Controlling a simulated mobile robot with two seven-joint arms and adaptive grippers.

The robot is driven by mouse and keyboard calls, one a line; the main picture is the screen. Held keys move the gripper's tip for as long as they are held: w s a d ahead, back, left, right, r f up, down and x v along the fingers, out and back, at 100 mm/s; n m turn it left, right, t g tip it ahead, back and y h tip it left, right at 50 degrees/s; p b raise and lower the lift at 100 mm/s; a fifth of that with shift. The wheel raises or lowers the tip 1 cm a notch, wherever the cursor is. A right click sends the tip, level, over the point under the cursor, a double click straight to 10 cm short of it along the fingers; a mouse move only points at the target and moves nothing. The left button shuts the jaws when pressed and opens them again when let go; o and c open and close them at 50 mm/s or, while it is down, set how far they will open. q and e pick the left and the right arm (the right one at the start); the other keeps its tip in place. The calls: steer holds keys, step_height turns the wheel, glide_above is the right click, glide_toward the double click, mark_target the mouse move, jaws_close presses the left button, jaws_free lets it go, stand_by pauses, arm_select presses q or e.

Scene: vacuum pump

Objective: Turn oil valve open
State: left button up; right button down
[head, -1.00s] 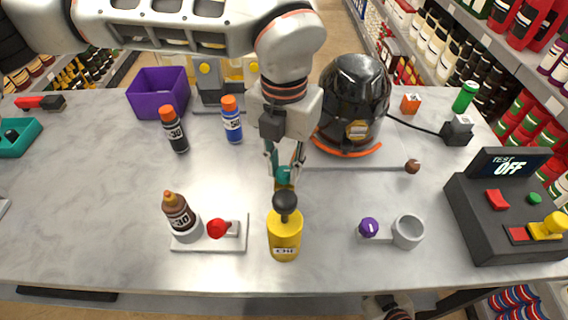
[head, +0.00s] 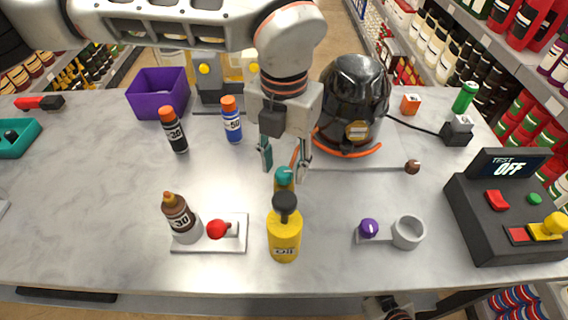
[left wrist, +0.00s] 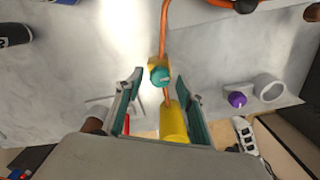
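My left gripper (head: 284,172) is open, its two teal-padded fingers pointing down on either side of a round teal knob (head: 284,176). In the left wrist view the knob (left wrist: 159,76) lies between and beyond the open fingertips, with nothing gripped. The knob sits on a brass-yellow fitting on an orange pipe, behind a yellow canister (head: 284,236) with a black cap. A red knob (head: 217,229) is on a white base and a purple knob (head: 368,228) is beside a grey ring. I cannot tell how far any knob is turned. My right gripper is only a cropped part at the bottom edge.
A brown bottle (head: 180,216) stands on the white base (head: 210,246). A black pump vessel (head: 354,100) stands behind, with a pipe running right to a brown ball. A control box (head: 508,222) reading OFF is at the right.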

mark_target(284, 172)
arm_select(q)
step_height(284, 172, up, 11)
stand_by(0.4)
steer(key=shift+s, duration=0.15)
